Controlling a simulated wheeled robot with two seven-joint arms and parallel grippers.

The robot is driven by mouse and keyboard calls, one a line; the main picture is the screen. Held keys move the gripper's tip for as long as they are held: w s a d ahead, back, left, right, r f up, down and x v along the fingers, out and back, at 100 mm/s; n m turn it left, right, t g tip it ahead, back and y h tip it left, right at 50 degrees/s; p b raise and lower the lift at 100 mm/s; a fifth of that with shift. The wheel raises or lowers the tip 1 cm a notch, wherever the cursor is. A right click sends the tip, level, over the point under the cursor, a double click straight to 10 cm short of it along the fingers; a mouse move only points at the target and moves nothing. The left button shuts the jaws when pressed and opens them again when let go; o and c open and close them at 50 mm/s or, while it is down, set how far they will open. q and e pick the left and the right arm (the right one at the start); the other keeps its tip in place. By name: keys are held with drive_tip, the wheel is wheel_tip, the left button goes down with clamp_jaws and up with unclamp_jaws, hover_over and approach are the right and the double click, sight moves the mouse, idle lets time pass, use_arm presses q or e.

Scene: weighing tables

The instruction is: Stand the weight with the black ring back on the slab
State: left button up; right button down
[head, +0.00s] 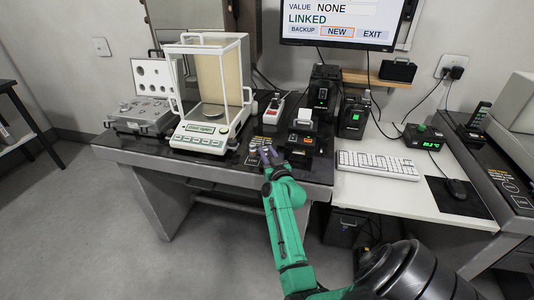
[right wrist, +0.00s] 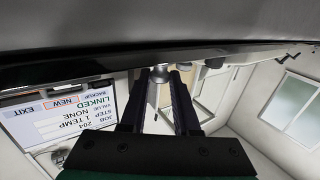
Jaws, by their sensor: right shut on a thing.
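My right gripper (head: 268,157) is low over the front part of the black slab (head: 240,168), to the right of the balance. The right wrist view, which is upside down, shows its two dark fingers (right wrist: 161,76) on either side of a small grey metal weight (right wrist: 160,75). The gripper is shut on this weight. I cannot make out a black ring on it, and I cannot tell whether its base touches the slab. The head view does not show the weight clearly. My left gripper is in neither view.
The glass-sided balance (head: 206,112) stands left of my right gripper, with an open weight case (head: 138,115) farther left. A small printer-like device (head: 302,140) stands close on the right. A red-and-white device (head: 273,110) is behind. A keyboard (head: 377,166) lies on the white desk.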

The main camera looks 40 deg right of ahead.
drive_tip(key=c, duration=0.6)
unclamp_jaws()
drive_tip(key=shift+f, duration=0.15)
drive_tip(key=shift+c, duration=0.2)
